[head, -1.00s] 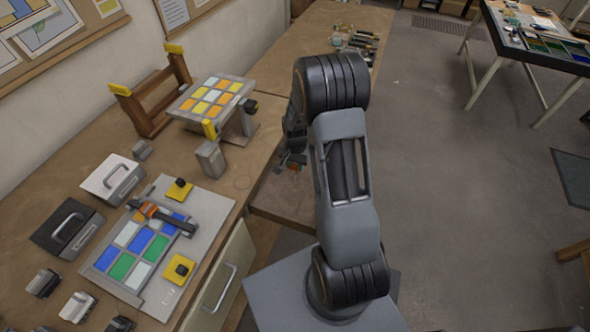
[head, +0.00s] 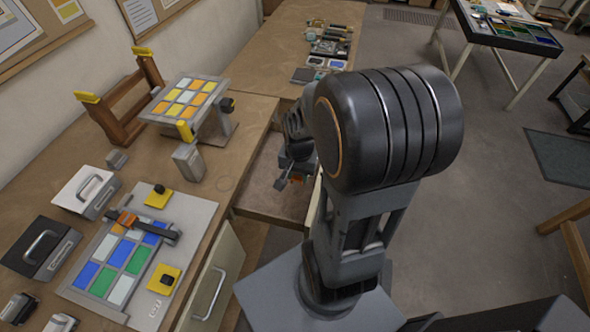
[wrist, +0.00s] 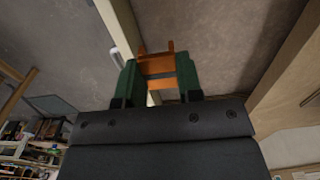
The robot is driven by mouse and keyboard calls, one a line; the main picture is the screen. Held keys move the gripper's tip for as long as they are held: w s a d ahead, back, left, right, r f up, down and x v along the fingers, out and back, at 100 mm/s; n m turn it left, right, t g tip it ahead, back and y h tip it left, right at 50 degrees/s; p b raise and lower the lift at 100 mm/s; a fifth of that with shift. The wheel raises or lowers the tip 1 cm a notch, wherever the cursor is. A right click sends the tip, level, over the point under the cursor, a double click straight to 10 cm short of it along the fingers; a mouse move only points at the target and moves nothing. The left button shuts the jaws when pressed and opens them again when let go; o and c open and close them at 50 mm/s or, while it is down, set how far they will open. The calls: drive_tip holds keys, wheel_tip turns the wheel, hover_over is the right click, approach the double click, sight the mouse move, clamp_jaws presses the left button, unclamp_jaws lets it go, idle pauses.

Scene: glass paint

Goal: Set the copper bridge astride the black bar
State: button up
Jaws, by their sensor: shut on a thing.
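My gripper (wrist: 160,82) is shut on the copper bridge (wrist: 157,66), an orange-copper piece between the green fingertips in the wrist view. In the head view the gripper (head: 292,178) hangs over the open drawer, and a little of the orange shows below it. The black bar (head: 163,233) lies across the coloured glass panel at the left, well apart from the gripper. An orange-copper piece (head: 127,219) sits on the bar towards its left end. My arm's large dark joint hides part of the view.
The open drawer (head: 262,197) lies under my gripper. Yellow blocks with black knobs (head: 163,280) stand on the panel board (head: 200,212). A grey block (head: 188,162) and a tilted stand with yellow and orange squares (head: 186,97) are behind it. Two handled boxes (head: 40,247) are at left.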

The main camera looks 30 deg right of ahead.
sight(299, 175)
drive_tip(key=shift+r, duration=0.15)
idle(0.3)
drive_tip(key=shift+r+p, duration=1.35)
drive_tip(key=shift+r, duration=0.05)
drive_tip(key=shift+f, duration=0.1)
